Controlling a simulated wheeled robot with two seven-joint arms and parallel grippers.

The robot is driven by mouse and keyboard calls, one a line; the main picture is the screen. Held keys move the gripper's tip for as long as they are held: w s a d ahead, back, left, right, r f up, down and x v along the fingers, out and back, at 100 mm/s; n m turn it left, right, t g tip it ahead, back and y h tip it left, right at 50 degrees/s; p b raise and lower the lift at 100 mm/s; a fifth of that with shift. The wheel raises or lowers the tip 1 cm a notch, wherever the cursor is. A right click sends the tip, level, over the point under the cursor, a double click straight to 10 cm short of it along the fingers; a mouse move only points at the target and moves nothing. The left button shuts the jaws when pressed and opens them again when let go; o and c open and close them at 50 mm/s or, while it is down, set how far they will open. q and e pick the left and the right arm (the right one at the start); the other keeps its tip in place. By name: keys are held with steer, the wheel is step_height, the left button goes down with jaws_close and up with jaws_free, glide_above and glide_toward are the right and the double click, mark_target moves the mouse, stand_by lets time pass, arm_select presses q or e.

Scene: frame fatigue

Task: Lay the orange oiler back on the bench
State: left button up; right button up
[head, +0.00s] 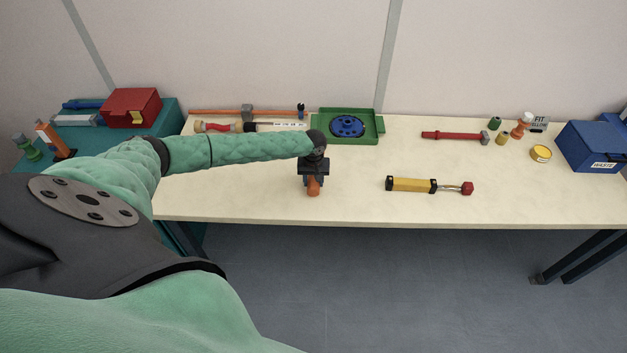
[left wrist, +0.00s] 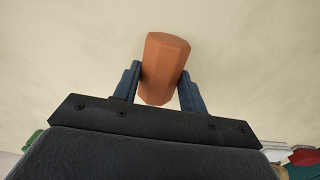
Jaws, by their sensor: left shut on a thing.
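The orange oiler (head: 314,187) is held in my left gripper (head: 313,180), over the bench (head: 250,190) near its front edge. In the left wrist view the oiler (left wrist: 164,68) sits between the two blue fingers of the left gripper (left wrist: 158,88), which touch its sides. Its faceted orange body points away from the palm, with pale bench top behind it. I cannot tell whether the oiler touches the bench or hangs just above it. My right gripper is in neither view.
A green tray with a blue disc (head: 347,126) stands behind the gripper. A yellow-handled tool (head: 411,185) lies to the right, a red-handled hammer (head: 451,136) farther back. Small bottles and a blue waste box (head: 590,148) are at far right. Bench around the gripper is clear.

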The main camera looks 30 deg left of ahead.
arm_select(q)
steer(key=shift+f, duration=0.35)
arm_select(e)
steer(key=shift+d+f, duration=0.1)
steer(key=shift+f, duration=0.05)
arm_select(q)
steer(key=o, duration=1.1)
steer(key=shift+c, duration=0.2)
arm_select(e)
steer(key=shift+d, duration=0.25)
arm_select(q)
step_height(320, 180, up, 6)
steer(key=b, duration=0.3)
steer(key=shift+r, duration=0.9)
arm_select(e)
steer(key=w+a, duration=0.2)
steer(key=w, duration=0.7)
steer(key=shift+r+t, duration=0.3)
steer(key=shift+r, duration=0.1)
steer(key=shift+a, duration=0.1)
